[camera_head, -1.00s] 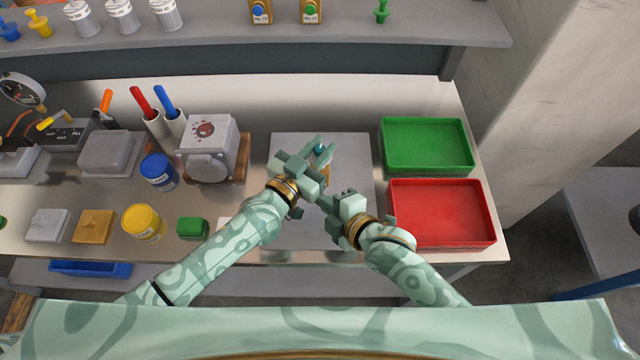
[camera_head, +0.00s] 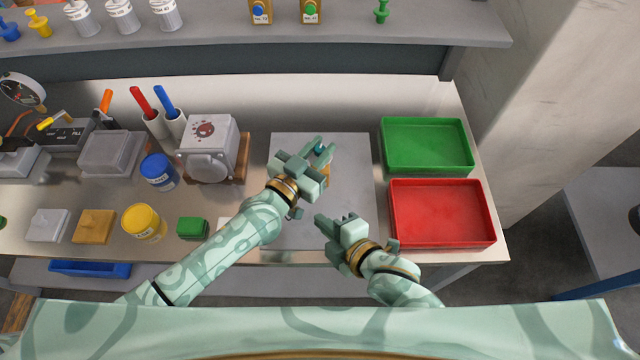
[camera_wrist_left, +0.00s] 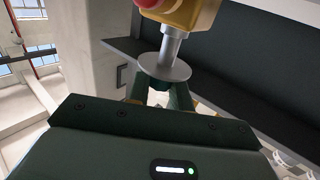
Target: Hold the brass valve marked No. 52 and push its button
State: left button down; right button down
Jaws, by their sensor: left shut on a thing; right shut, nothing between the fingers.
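My left gripper (camera_head: 322,150) is shut on a brass valve (camera_wrist_left: 192,16), holding it over the grey mat (camera_head: 350,215). In the left wrist view the valve has a brass body at the top edge, a steel stem with a round disc (camera_wrist_left: 165,68) below it, and a red button (camera_wrist_left: 149,3) partly cut off. The fingers grip just below the disc. In the head view the left gripper hides most of the valve; a bit of brass (camera_head: 326,174) shows. No number on it is visible. My right gripper (camera_head: 326,222) is shut and empty, below and apart from the valve.
A green tray (camera_head: 384,150) and a red tray (camera_head: 392,215) stand to the right. Two brass valves, one with a blue button (camera_head: 259,10) and one with a green button (camera_head: 310,9), stand on the shelf. A grey box-like device (camera_head: 208,145) stands left of the mat.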

dwell(0.4)
pick_arm(q)
jog(key=c, duration=1.2)
grip_release()
jog(key=shift+o, duration=0.2)
